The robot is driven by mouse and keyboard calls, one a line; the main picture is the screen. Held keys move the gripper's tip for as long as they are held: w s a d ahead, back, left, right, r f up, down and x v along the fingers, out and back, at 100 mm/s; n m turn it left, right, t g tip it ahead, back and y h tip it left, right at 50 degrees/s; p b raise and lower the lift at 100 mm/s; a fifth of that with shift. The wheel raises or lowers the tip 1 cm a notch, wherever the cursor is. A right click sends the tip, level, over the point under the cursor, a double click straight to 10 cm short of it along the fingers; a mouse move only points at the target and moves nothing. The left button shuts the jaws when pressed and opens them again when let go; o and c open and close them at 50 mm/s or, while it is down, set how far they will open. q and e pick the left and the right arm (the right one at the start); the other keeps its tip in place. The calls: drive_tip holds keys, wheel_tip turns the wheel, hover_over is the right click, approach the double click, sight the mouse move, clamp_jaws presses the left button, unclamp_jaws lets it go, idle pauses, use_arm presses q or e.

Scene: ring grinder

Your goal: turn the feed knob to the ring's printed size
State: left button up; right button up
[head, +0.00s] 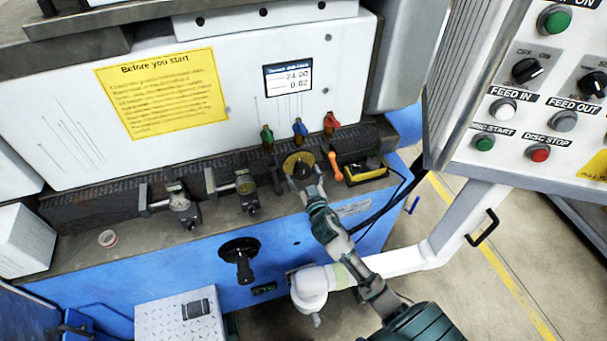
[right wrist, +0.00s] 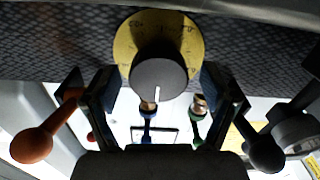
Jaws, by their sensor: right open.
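The feed knob is a black round knob (right wrist: 158,80) with a white pointer line, in front of a yellow dial (right wrist: 185,38). In the head view the yellow dial (head: 291,160) sits on the machine front, with the knob partly covered by my gripper. My right gripper (head: 308,188) is open at the knob. In the right wrist view its fingers (right wrist: 158,92) stand on either side of the knob, with gaps visible. A small pale ring (head: 107,238) lies on the ledge at left; its print is unreadable. A display (head: 288,79) reads about 24.00 and 0.02. My left gripper is out of view.
Green, blue and red valve levers (head: 299,128) stand above the dial. An orange-handled lever (head: 334,165) is close on its right, gauges (head: 180,203) on its left. A black handwheel (head: 239,252) is below. A button panel (head: 535,110) stands at right.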

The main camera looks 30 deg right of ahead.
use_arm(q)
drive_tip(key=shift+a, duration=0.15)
use_arm(e)
drive_tip(key=shift+d, duration=0.2)
drive_tip(key=c, duration=1.2)
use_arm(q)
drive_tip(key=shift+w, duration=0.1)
use_arm(e)
drive_tip(key=shift+o, duration=0.2)
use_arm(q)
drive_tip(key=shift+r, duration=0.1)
use_arm(e)
drive_tip(key=shift+a, duration=0.1)
drive_tip(key=n+p, duration=0.4)
drive_tip(key=n, duration=0.3)
drive_tip(key=shift+r, duration=0.1)
drive_tip(key=shift+n, duration=0.4)
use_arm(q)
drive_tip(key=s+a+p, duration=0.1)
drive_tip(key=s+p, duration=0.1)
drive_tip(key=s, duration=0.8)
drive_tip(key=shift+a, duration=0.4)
use_arm(e)
drive_tip(key=shift+f+n, duration=0.15)
drive_tip(key=shift+n, duration=1.1)
drive_tip(key=shift+f+n, duration=0.1)
drive_tip(key=shift+n, duration=1.15)
drive_tip(key=shift+a+f, duration=0.1)
